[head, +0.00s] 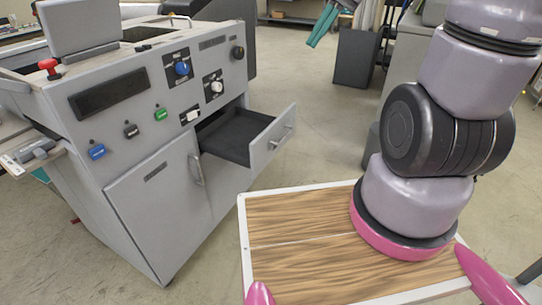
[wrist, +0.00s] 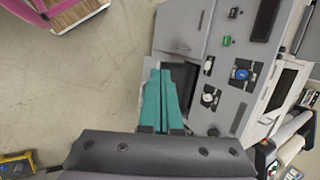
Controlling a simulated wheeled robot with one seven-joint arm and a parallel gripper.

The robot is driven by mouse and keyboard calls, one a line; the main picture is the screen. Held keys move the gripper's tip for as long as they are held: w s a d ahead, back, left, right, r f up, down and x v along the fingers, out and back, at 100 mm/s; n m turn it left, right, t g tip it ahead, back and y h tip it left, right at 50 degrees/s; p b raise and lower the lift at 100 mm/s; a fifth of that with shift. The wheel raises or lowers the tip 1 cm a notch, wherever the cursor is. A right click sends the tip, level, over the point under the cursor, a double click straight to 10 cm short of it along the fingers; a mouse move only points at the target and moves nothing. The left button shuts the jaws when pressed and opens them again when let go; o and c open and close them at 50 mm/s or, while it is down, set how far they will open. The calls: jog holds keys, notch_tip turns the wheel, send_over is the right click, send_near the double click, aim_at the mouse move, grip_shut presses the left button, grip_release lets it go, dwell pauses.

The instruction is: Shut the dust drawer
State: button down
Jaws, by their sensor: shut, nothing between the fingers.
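The dust drawer (head: 272,142) is pulled out from the right part of the grey laminator cabinet (head: 150,120), in the head view. Its dark inside shows, and its front panel carries a small handle (head: 281,138). In the wrist view the drawer's pale front (wrist: 149,72) is partly hidden by my fingers. My gripper (head: 313,42) has teal fingers, shut and empty, at the top of the head view, above and beyond the drawer in the picture. In the wrist view my gripper (wrist: 160,73) overlaps the drawer; I cannot tell the gap, but the head view shows them apart.
A closed cabinet door (head: 160,195) sits below the control panel, left of the drawer. A dark bin (head: 356,57) stands behind on the floor. The floor (head: 285,85) around the drawer front is open. A yellow object (wrist: 16,165) lies at the wrist view's lower left.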

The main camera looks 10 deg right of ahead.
aim_at(264, 153)
jog(key=w+f+m+y, duration=0.4)
jog(key=w+f, duration=0.3)
jog(key=f, duration=0.4)
jog(key=w+f+m+y, duration=0.3)
jog(key=w+f+y, duration=0.25)
jog(key=f, duration=0.65)
jog(key=d+f+m+t, duration=0.3)
jog(key=f+m+t, duration=0.8)
jog(key=f, duration=1.6)
jog(key=shift+m+g+h, duration=0.45)
jog(key=shift+m+g, duration=0.15)
jog(key=x, duration=1.3)
jog(key=shift+s+a+f, duration=0.1)
jog(key=shift+a+f, duration=0.05)
jog(key=shift+a, duration=0.1)
